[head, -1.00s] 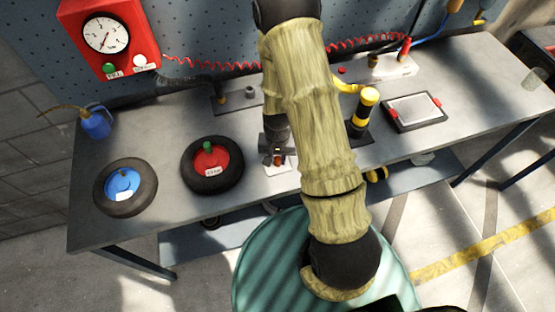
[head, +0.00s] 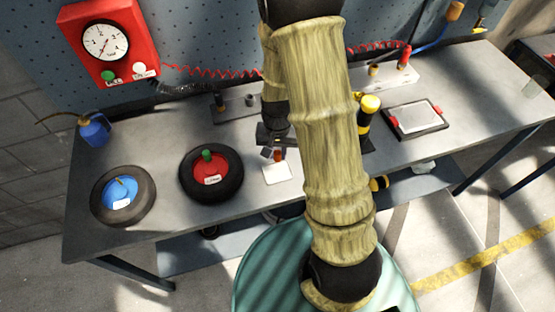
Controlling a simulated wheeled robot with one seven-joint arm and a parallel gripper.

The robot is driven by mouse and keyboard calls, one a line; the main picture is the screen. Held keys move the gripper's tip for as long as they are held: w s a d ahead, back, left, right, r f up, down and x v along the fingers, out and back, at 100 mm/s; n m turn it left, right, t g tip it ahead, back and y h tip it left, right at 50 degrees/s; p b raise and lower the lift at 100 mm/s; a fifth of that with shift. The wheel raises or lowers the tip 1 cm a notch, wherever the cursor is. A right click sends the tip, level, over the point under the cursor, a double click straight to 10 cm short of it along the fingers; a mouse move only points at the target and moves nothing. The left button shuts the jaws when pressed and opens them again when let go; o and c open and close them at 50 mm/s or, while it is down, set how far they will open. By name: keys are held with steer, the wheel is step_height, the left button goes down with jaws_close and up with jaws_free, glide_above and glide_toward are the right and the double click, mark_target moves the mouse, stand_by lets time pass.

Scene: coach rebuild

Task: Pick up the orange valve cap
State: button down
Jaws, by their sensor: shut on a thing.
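The orange valve cap (head: 278,155) is a small orange-red piece between the jaws of my gripper (head: 273,153). My gripper is shut on it and holds it up by the far edge of a white square pad (head: 277,173). The cap looks clear of the pad, though the gap is hard to judge from this angle. My arm hides the bench just to the right of the gripper.
Left of the pad lie a wheel with a red hub and green cap (head: 211,172) and a wheel with a blue hub (head: 121,196). A yellow-and-black post (head: 368,108) and a framed tray (head: 416,118) stand right of my arm. A red gauge box (head: 108,42) hangs behind.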

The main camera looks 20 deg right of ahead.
mark_target(277, 151)
steer(key=shift+r, duration=1.05)
steer(key=shift+r+p, duration=1.95)
steer(key=shift+r, duration=0.3)
steer(key=shift+w+f, duration=0.1)
steer(key=shift+f, duration=0.05)
